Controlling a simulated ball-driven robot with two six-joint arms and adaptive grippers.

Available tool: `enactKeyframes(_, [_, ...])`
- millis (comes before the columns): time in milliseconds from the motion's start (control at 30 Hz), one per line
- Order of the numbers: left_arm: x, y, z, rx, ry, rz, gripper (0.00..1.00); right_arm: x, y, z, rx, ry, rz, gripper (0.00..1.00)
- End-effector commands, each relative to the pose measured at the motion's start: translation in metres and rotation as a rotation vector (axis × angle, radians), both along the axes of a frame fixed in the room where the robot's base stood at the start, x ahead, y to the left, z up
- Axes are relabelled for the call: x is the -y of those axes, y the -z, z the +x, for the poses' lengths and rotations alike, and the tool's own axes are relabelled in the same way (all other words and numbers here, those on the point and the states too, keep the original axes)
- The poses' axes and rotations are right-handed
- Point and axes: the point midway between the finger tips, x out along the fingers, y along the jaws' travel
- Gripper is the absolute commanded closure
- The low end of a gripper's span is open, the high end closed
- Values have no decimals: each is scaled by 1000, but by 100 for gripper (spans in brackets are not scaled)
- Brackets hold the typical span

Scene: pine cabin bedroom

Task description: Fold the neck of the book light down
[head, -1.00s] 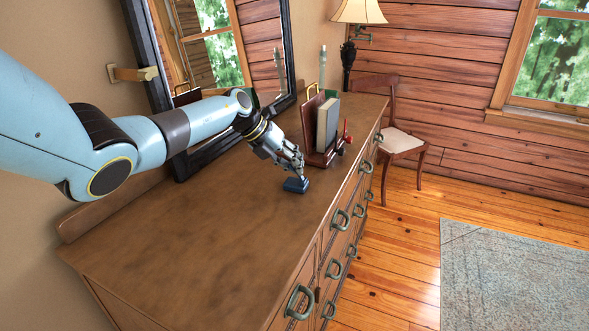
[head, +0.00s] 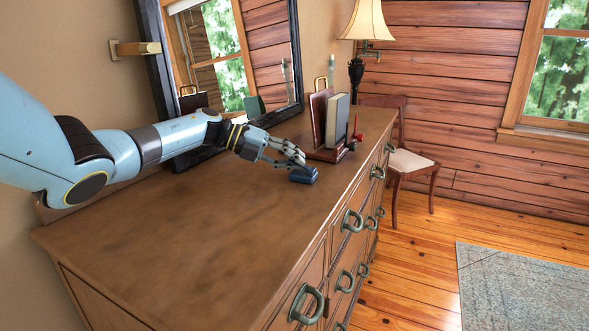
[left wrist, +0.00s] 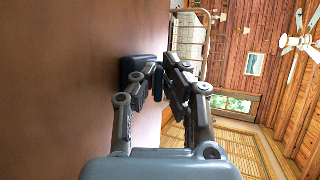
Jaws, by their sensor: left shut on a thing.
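The book light (head: 304,176) is a small dark blue thing sitting on the dresser top near its front edge. My left gripper (head: 297,163) is low over the dresser, its fingers shut on the book light's upper part. In the left wrist view my left gripper (left wrist: 162,76) shows its fingertips close together, with a dark blue piece between them. The book light's base (left wrist: 128,68) shows against the dresser, just past the fingers. The fingers hide much of the neck, so its exact angle is hard to tell. My right gripper is not in view.
The brown dresser top (head: 190,240) is bare toward the near side. A wooden book stand (head: 325,154) with an upright book (head: 338,119) stands just behind the book light. A small red thing (head: 357,130) lies beyond it. A dark-framed mirror (head: 298,50) stands at the back.

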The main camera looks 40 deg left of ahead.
Motion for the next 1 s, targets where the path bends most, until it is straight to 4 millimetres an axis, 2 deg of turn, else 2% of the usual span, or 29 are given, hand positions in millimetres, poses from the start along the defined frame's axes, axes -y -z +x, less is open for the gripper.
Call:
enactKeyframes(400, [0, 0, 0, 3, 0, -8, 100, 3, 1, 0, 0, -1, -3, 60])
enactKeyframes(433, [0, 0, 0, 3, 0, -8, 92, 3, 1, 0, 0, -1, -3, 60])
enactKeyframes(600, [0, 0, 0, 3, 0, -8, 70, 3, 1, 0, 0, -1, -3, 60])
enactKeyframes(1000, [-5, -1, -4, 1, -1, -5, 69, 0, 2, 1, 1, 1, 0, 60])
